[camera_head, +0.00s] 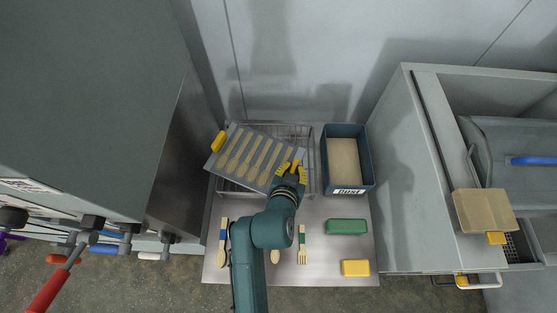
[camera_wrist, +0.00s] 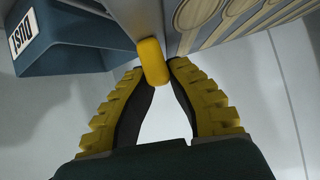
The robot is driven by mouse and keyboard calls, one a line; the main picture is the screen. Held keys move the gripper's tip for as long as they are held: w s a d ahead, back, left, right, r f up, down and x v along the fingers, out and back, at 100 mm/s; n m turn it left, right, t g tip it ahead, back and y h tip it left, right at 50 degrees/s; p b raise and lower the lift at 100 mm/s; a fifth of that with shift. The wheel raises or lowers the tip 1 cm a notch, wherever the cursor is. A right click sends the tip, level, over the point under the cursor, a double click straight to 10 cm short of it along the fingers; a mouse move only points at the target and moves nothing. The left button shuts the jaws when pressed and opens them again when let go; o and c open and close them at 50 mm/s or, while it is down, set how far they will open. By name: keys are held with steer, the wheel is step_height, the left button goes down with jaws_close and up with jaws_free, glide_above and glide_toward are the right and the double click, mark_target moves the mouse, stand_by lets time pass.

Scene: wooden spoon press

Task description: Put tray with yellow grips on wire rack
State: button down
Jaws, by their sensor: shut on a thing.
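The grey tray (camera_head: 240,155) with spoon-shaped hollows sits tilted over the wire rack (camera_head: 305,133) in the head view. It has a yellow grip (camera_head: 218,142) at its left end and another yellow grip (camera_wrist: 153,62) seen in the wrist view. My gripper (camera_head: 291,172) is shut on that right-hand grip, with its yellow fingers (camera_wrist: 155,85) on either side of it. The tray hides most of the rack; I cannot tell whether the tray touches it.
A blue bin (camera_head: 369,165) labelled DUST stands right of the rack. Wooden cutlery (camera_head: 222,240), a green block (camera_head: 347,226) and a yellow block (camera_head: 355,267) lie on the front of the table (camera_head: 320,208). Grey cabinets (camera_head: 404,170) flank it.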

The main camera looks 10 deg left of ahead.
step_height(320, 180, down, 9)
steer(key=shift+r+b, duration=0.2)
steer(key=shift+b, duration=0.65)
steer(key=c, duration=1.2)
jaws_free()
steer(key=shift+f, duration=0.1)
